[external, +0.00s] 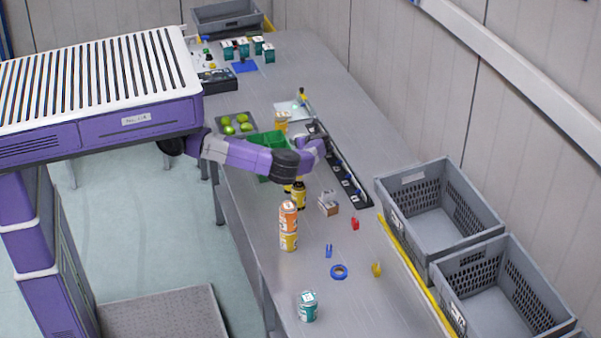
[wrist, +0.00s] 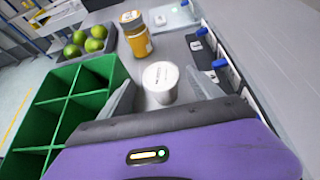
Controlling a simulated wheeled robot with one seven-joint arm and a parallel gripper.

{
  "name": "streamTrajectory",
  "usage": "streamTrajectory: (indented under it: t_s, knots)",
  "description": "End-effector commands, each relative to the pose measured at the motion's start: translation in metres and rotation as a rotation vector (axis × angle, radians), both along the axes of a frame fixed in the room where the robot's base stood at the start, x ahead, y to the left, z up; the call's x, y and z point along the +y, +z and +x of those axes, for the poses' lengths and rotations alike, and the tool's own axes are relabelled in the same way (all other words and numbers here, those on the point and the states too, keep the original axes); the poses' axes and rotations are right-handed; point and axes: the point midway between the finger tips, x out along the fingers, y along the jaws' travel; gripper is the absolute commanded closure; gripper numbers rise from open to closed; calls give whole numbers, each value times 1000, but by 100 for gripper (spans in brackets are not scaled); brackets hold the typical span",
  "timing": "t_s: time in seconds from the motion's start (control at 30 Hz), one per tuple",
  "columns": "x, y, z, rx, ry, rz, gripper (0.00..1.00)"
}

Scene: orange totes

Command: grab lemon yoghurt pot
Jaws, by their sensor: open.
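A white pot (wrist: 160,84) with a printed lid, too small to read, stands upright on the table in the wrist view. It is the likely lemon yoghurt pot, but I cannot confirm the flavour. My gripper (wrist: 161,95) is open, with one finger on each side of the pot. I cannot tell whether either finger touches it. In the external view my gripper (external: 312,152) is low over the table beside the green divided crate (external: 268,140), and the arm hides the pot there.
A yellow jar (wrist: 137,40) stands just beyond the pot. The green crate (wrist: 45,110) is close on the left, and a black rail with blue clips (external: 345,178) on the right. Limes (wrist: 84,40) lie in a tray behind. Stacked cans (external: 288,225) stand nearer the table's front.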

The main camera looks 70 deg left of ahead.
Motion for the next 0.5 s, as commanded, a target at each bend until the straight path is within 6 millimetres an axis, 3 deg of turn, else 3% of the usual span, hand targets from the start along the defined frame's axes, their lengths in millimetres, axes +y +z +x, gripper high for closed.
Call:
streamTrajectory:
  t_s: [0.2,0.5]
  knots:
    - [27,-11,0,2,0,1,26]
    - [30,-14,1,2,-1,0,26]
